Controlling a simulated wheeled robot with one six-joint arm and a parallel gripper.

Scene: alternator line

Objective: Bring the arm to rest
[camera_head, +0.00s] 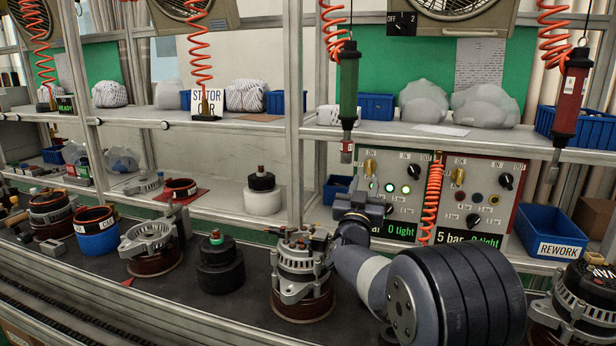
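My arm (440,290) reaches in from the lower right over the bench. My gripper (345,225) is at its far end, beside the upper right of a silver alternator (297,262) on a brown ring base. The fingertips are mostly hidden behind my wrist and against the alternator's outline, so I cannot tell whether they are open, shut, or touching it.
More alternator parts stand left on the dark bench (200,308), including a black stacked piece (220,265) and a silver housing (150,245). Another alternator (580,300) is at right. Two screwdrivers, one green (348,90) and one red (571,95), hang above. A blue REWORK bin (550,235) stands behind.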

